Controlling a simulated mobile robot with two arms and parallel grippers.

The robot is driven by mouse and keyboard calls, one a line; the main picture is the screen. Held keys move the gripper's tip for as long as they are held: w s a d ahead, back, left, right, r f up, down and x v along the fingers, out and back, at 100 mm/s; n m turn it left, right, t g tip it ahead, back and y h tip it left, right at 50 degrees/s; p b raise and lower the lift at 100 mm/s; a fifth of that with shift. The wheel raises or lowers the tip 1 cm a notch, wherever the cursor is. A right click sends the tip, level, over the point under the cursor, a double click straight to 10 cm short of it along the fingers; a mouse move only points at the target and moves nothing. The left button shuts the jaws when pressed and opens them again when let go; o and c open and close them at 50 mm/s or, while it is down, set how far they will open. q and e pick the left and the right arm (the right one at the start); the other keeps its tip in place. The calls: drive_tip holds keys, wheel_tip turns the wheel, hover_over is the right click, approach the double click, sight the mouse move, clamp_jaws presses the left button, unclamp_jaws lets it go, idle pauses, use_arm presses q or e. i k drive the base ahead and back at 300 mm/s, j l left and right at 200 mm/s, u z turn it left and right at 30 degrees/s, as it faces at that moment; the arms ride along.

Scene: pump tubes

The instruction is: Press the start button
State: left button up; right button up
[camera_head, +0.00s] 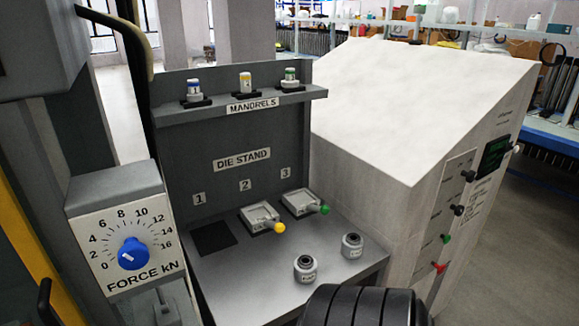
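A control panel (452,222) is on the right side face of the big white sloped cabinet (425,85). A green button (446,238) sits low on this panel. A red button or knob (438,267) is just below it. Two black knobs, an upper one (468,176) and a lower one (457,210), are above the green button. The panel's lettering is too small to read, so no start label can be made out. Neither gripper shows. A black ribbed part at the bottom edge looks like one of my arm links.
A grey die stand (215,267) holds two fixtures, one with a yellow knob (278,227), one with a green knob (324,209). Two small cylinders (305,268) stand in front. Mandrels (245,84) line a shelf. A blue force dial (133,253) is at left. Floor right of the cabinet is clear.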

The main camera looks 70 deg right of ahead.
sight(447, 238)
drive_tip(key=z, duration=3.25)
